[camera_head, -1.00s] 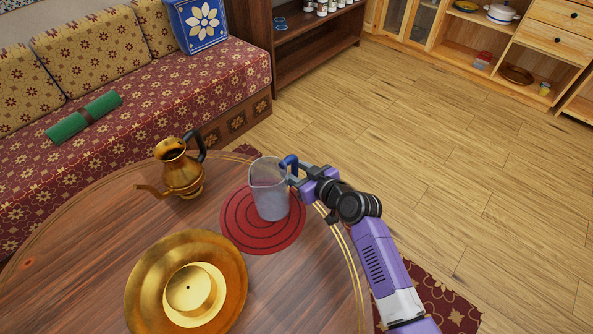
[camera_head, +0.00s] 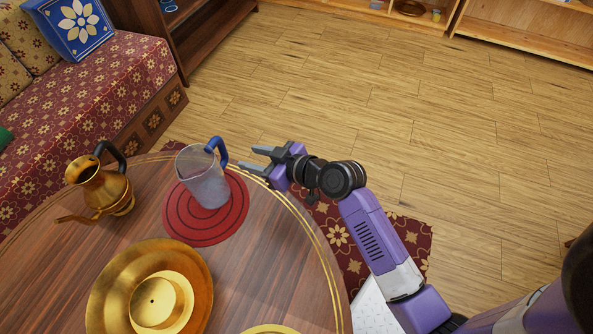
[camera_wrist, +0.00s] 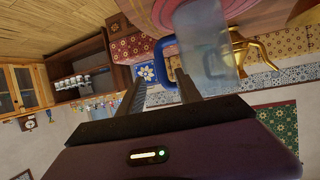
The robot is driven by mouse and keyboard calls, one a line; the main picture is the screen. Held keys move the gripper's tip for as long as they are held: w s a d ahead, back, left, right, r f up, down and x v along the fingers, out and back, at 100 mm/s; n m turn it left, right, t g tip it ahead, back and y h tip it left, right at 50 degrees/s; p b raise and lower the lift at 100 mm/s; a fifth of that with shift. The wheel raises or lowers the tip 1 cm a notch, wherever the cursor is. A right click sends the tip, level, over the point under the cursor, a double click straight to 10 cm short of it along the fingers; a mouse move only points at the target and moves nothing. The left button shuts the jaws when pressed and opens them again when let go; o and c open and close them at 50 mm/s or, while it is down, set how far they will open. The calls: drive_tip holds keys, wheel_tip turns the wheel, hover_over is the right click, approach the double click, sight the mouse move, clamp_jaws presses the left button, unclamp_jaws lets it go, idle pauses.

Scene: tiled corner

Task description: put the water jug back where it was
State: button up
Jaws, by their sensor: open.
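The water jug (camera_head: 204,180) is translucent grey with a blue handle (camera_head: 218,152). It stands upright on a round red mat (camera_head: 178,222) on the wooden table. My gripper (camera_head: 248,159) is open and empty, just to the right of the jug's handle and apart from it.
A brass ewer (camera_head: 102,190) stands left of the jug. A large brass dish (camera_head: 105,290) with a brass piece in it lies at the front of the round table (camera_head: 240,285). A patterned sofa (camera_head: 125,85) is behind. Open wooden floor lies to the right.

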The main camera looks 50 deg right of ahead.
drive_tip(key=s+a+f+m+h, duration=0.1)
drive_tip(key=s+a, duration=0.1)
drive_tip(key=s, duration=0.6)
drive_tip(key=s+a+f+m+h, duration=0.1)
drive_tip(key=s+a+f, duration=0.15)
drive_tip(key=s, duration=0.55)
drive_tip(key=s+a+r+t, duration=0.1)
drive_tip(key=s+a+r, duration=0.3)
drive_tip(key=s+r, duration=0.9)
drive_tip(key=s, duration=0.3)
drive_tip(key=shift+t, duration=0.4)
drive_tip(key=shift+s+a+r, duration=0.1)
drive_tip(key=shift+r, duration=0.05)
drive_tip(key=shift+r+p, duration=0.75)
drive_tip(key=shift+p, duration=0.1)
